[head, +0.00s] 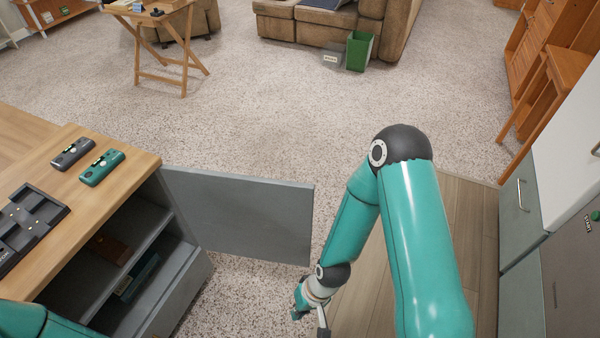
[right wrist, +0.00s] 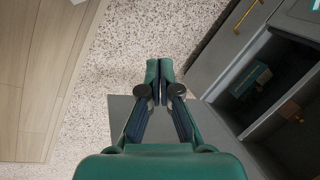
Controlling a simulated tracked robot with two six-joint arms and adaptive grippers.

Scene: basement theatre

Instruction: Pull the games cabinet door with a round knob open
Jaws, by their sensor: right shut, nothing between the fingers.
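The games cabinet (head: 188,283) stands at the left of the head view, grey with a wooden top. Its grey door (head: 245,212) stands wide open, sticking out to the right from the far end of the cabinet front. No round knob shows on the visible side of the door. My right gripper (right wrist: 158,70) is shut and empty, in front of the cabinet and clear of its opening. In the right wrist view part of the grey door (right wrist: 122,108) shows behind the fingers; I cannot tell if they touch it. My left gripper is out of view.
The open compartment holds a teal box (right wrist: 250,80) and a brown item (right wrist: 290,112). A grey drawer front with a brass handle (right wrist: 245,14) is beside it. Two controllers (head: 101,167) lie on the cabinet top. Speckled carpet (head: 270,130) beyond the door is clear.

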